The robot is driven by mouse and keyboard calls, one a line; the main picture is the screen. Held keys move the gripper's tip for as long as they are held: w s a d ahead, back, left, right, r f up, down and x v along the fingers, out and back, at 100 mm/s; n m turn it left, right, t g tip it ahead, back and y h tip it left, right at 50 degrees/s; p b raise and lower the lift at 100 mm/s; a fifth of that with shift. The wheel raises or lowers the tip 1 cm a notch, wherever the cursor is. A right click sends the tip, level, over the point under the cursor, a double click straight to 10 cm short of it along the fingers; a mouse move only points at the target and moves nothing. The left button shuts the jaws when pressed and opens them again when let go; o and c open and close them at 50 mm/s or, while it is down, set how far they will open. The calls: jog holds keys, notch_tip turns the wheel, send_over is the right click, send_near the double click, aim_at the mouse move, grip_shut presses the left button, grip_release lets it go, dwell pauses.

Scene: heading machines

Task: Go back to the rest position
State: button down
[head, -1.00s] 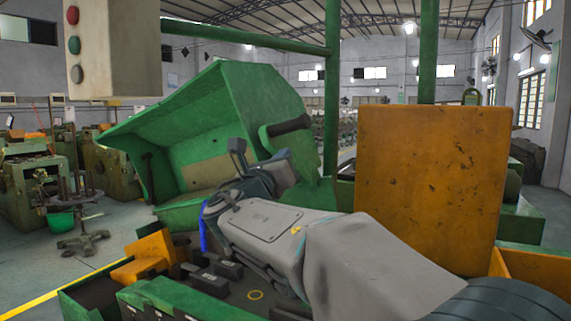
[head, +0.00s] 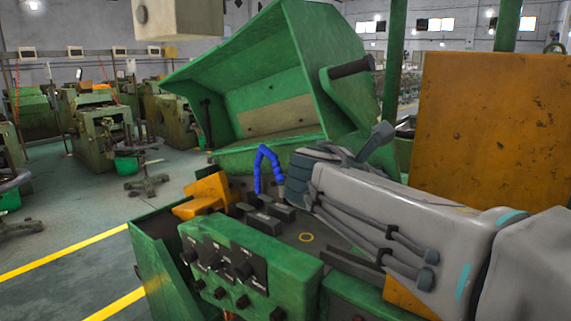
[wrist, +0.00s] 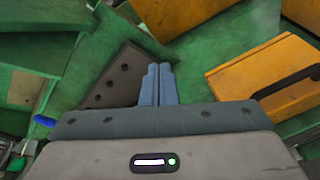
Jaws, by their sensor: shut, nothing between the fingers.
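My gripper shows in the wrist view (wrist: 158,85) with its two blue-grey fingers together and nothing between them. It is over the green and dark metal parts of the machine. In the head view my grey arm reaches in from the right across the machine, and the fingertips cannot be made out there.
The green hood (head: 270,85) of the machine stands open behind my arm. A black-knobbed green control box (head: 245,265) is in front. An orange panel (head: 490,125) stands at the right. A blue hose (head: 261,165) rises beside my arm. Open floor (head: 75,225) lies at the left.

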jog(key=s+a+f+m+g+y, duration=0.1)
jog(key=s+f+m+g+y, duration=0.2)
jog(key=s+f+m, duration=0.7)
jog(key=s+a+f+m+g+y, duration=0.1)
jog(key=s+f+m+g+y, duration=0.3)
jog(key=s+f+m, duration=0.5)
notch_tip(320, 180, down, 6)
jog(key=m+y, duration=0.2)
jog(key=m, duration=0.1)
jog(key=shift+s+r+m+y, duration=0.2)
jog(key=shift+s+m+y, duration=0.1)
jog(key=shift+s+y, duration=0.1)
jog(key=shift+a, duration=0.1)
